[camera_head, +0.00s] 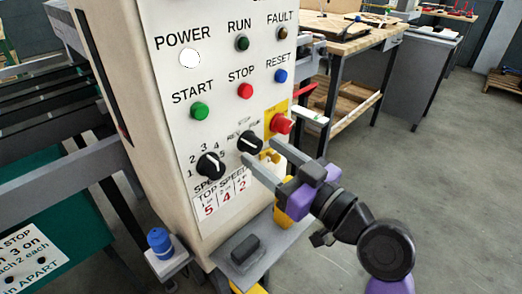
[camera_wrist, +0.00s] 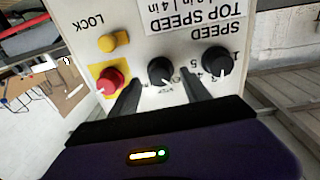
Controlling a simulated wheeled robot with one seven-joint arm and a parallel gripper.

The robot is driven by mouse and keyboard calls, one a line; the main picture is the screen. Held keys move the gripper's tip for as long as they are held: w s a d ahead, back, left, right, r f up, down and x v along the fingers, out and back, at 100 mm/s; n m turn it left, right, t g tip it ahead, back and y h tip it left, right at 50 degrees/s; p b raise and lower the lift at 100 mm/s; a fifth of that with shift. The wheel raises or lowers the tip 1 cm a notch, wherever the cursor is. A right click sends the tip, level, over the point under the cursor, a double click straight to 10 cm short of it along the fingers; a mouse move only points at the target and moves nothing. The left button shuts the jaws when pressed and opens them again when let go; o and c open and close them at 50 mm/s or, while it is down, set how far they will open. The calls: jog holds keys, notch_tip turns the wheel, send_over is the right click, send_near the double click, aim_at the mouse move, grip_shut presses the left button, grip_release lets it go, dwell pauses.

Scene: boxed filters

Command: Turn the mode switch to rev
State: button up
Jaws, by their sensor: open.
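The mode switch (camera_head: 250,142) is a black rotary knob with a white pointer line, low on the white control panel. "REV" is printed at its upper left; the label at its upper right is too small to read. The pointer seems to slant to the upper left, but I cannot tell its exact setting. My gripper (camera_head: 257,147) is open in front of the knob. In the wrist view, upside down, the knob (camera_wrist: 161,71) shows between my two dark fingertips (camera_wrist: 161,80). I cannot tell whether either finger touches it.
The black speed dial (camera_head: 210,165) is left of the switch. A red button (camera_head: 281,124) on a yellow plate is close at right, with a yellow lock part (camera_wrist: 115,41) below it. A small shelf (camera_head: 268,250) juts out underneath. Open floor lies to the right.

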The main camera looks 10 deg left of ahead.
jog(key=v, duration=0.6)
dwell(0.3)
